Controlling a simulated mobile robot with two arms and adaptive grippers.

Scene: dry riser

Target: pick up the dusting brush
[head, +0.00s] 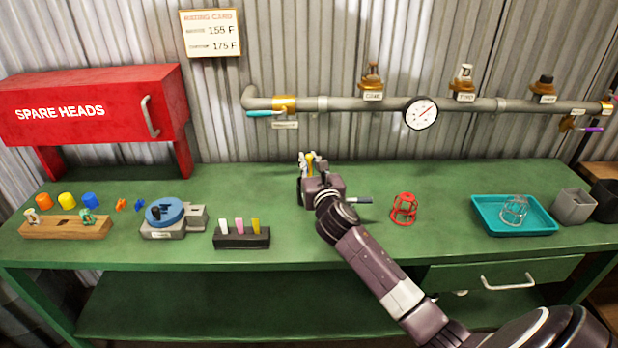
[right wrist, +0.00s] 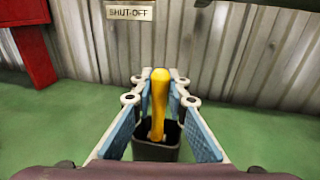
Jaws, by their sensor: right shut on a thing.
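A yellow handle, which I take for the dusting brush (right wrist: 158,100), stands upright between the blue-padded fingers of my right gripper (right wrist: 160,103) in the right wrist view. My right gripper is shut on it. The lower end of the handle goes down into a dark grey square holder (right wrist: 156,150), so the brush's other end is hidden. In the head view, my right gripper (head: 311,168) is at the middle of the green bench, towards its back, and covers most of the holder. My left gripper is not in view.
A red wire cage (head: 404,209) stands right of my gripper, and a teal tray (head: 482,218) farther right. A black block with coloured tags (head: 242,240) and a blue disc fixture (head: 167,212) are left. A pipe with a gauge (head: 420,113) runs along the wall behind.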

